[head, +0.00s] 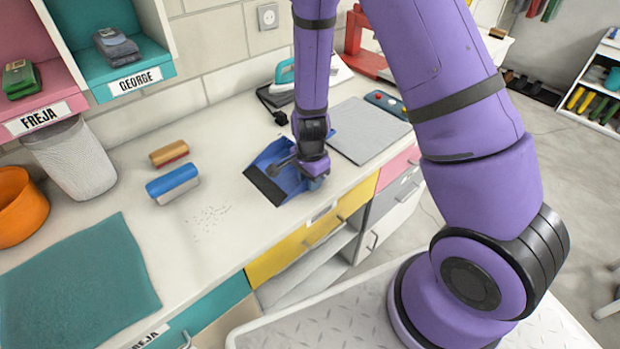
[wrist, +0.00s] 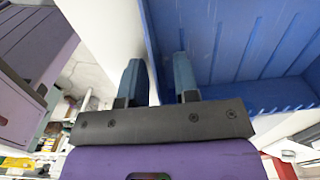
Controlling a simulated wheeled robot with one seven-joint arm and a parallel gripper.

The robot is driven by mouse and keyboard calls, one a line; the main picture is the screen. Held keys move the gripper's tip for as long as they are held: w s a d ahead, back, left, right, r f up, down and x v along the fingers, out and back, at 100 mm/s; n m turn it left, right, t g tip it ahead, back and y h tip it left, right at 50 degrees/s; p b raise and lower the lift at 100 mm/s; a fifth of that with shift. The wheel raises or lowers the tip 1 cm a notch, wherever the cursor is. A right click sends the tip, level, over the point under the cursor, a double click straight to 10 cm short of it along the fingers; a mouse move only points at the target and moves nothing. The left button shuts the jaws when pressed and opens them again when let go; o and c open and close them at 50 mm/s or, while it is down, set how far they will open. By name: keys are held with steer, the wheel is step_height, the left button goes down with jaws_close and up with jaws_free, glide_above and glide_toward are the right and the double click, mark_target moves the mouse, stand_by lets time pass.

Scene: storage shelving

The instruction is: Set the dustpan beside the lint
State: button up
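The dustpan (head: 268,164) is blue with a dark front lip and sits at the counter's front half, lip toward the lower left. In the wrist view its ribbed blue inside (wrist: 235,40) fills the upper right. The lint (head: 208,220) is a scatter of tiny dark specks on the counter, left of and nearer than the dustpan. My gripper (head: 290,161) is down at the dustpan. In the wrist view my gripper's (wrist: 159,75) two fingers stand a little apart at the dustpan's side wall; whether they clamp it is unclear. My arm hides the dustpan's far part.
A teal mat (head: 80,275), a white bin (head: 75,160) and an orange pot (head: 20,207) are farther left. A grey board (head: 360,132) and an iron (head: 335,70) lie right and behind. Counter around the lint is clear.

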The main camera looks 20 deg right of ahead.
step_height(320, 180, up, 22)
steer(key=s+d+n+t+y, duration=0.1)
steer(key=s+n, duration=0.1)
steer(key=n, duration=0.1)
steer(key=s+d+r+n+t, duration=0.2)
steer(key=s+r+n, duration=0.3)
steer(key=s+r, duration=0.4)
steer(key=s+d+r+n+t+h, duration=0.1)
steer(key=s+d+r+n, duration=0.3)
steer(key=s+r, duration=0.5)
steer(key=shift+s+r+n+t, duration=0.4)
steer(key=shift+s+n+t, duration=0.2)
steer(key=shift+n, duration=0.6)
